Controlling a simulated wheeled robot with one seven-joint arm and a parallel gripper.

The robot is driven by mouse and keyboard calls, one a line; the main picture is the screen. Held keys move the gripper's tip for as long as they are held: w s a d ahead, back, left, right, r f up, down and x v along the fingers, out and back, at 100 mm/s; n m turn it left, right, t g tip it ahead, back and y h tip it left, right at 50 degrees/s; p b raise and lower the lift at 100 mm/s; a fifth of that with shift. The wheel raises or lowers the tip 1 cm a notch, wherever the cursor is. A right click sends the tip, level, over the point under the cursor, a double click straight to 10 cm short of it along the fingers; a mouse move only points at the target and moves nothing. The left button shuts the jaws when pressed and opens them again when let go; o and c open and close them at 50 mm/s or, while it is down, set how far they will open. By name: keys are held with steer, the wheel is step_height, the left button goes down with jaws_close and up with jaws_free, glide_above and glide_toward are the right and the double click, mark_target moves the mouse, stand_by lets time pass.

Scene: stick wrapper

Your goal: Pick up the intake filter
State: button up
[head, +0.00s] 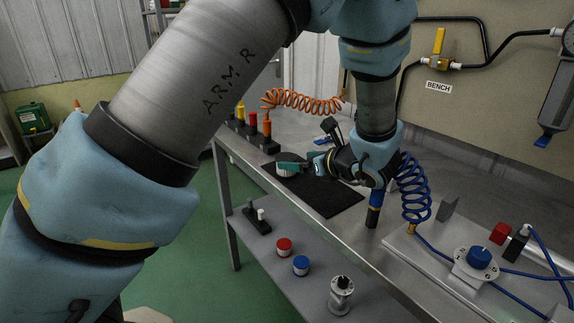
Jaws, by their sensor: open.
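A small pale round part (287,171) sits on the black mat (325,200) on the bench; it looks like the intake filter, but it is small and partly covered. My gripper (292,164) reaches in from the right, low over the mat, with its fingers pointing left. It is open, and a teal finger overlaps the top of the pale part. I cannot tell whether the fingers touch it or stand on both sides of it. The far finger is mostly hidden.
An orange coiled hose (302,100) and coloured fittings (252,120) lie behind and left. A blue coiled hose (414,190) hangs close to my wrist. A panel with a blue knob (480,257) is at right. The lower shelf (270,275) holds several small parts.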

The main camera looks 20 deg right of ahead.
mark_target(289, 159)
steer(key=shift+p+x, duration=0.9)
steer(key=shift+x, duration=1.85)
steer(key=shift+d, duration=0.2)
steer(key=shift+c, duration=0.2)
steer(key=c, duration=1.3)
